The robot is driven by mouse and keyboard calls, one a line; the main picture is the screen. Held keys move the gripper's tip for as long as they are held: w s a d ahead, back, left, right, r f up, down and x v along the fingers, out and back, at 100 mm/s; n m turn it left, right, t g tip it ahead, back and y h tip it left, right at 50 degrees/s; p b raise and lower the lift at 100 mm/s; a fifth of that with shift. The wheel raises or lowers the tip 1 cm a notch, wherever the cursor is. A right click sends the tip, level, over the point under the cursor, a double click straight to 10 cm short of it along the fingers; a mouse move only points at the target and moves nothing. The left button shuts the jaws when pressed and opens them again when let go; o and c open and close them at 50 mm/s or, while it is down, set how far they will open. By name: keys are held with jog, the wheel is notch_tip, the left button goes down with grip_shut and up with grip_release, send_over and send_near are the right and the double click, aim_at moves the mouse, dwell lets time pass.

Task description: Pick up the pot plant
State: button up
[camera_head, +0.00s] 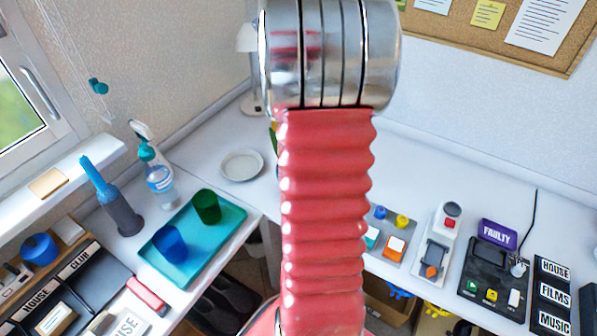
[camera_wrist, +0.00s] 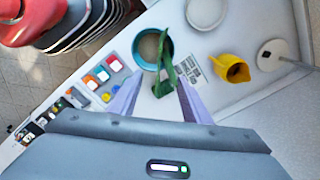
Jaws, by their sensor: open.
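In the wrist view, the pot plant (camera_wrist: 165,62) is a teal pot with brown soil and tall green leaves, standing on the white counter. My gripper (camera_wrist: 160,80) is open, its two pale fingers apart and pointing towards the pot. The green leaves show between the fingers, and the pot lies just beyond the fingertips in the picture. I cannot tell the exact gap in depth. In the head view, my arm hides nearly all of the plant; only a sliver of green leaf (camera_head: 273,139) shows at its left edge. My gripper is not visible there.
In the wrist view, a yellow jug (camera_wrist: 232,68), a white plate (camera_wrist: 206,12) and a lamp base (camera_wrist: 277,54) stand right of the plant. A printed sheet (camera_wrist: 190,70) lies beside the pot. A panel of coloured buttons (camera_wrist: 105,75) is on the left.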

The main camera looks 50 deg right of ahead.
jog(key=f, duration=0.5)
jog(key=shift+w+f, duration=0.1)
jog(key=shift+w, duration=0.1)
jog(key=shift+c, duration=0.4)
grip_shut()
dwell(0.4)
dwell(0.9)
